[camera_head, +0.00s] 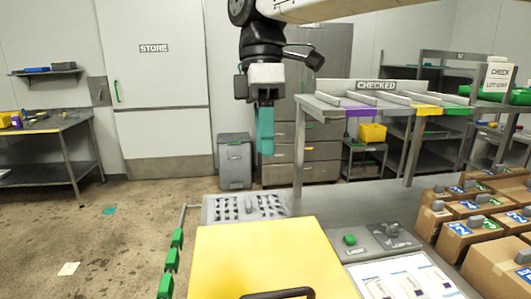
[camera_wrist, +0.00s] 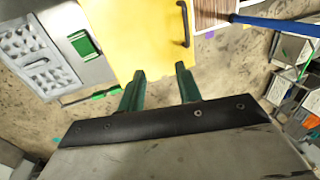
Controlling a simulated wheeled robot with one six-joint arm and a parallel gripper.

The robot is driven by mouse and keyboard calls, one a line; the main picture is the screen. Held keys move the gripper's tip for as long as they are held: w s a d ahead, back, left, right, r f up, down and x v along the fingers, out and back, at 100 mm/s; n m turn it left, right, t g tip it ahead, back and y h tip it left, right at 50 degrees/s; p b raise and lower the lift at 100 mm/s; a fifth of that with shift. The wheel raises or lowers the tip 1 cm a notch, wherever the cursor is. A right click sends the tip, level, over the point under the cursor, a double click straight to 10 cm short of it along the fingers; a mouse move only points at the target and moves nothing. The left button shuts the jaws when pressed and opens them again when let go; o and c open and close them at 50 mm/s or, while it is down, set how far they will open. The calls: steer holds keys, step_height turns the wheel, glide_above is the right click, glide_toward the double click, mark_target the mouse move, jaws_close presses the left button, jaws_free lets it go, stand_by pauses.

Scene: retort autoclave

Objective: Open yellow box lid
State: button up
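The yellow box lid (camera_head: 265,250) lies flat at the bottom centre of the head view, its near part cut off by the frame. A dark bar handle (camera_head: 280,293) is on its near edge. The lid also shows at the top of the wrist view (camera_wrist: 135,35), with the handle (camera_wrist: 185,22) at its right edge. My gripper (camera_head: 265,150) hangs above and beyond the lid, pointing down, with green fingers. In the wrist view its two fingers (camera_wrist: 160,75) are apart with nothing between them. It does not touch the lid or handle.
A grey perforated panel (camera_head: 245,208) lies behind the lid. A rail with green grips (camera_head: 172,260) runs along its left. A green button box (camera_head: 350,240) and cartons (camera_head: 465,235) stand right. The CHECKED shelf (camera_head: 372,105) rises behind. The floor at left is mostly clear.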

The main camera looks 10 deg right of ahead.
steer(key=shift+x, duration=1.55)
jaws_close()
steer(key=c, duration=0.7)
jaws_free()
steer(key=o, duration=0.7)
steer(key=shift+r, duration=0.1)
steer(key=v, duration=0.7)
steer(key=shift+r, duration=0.35)
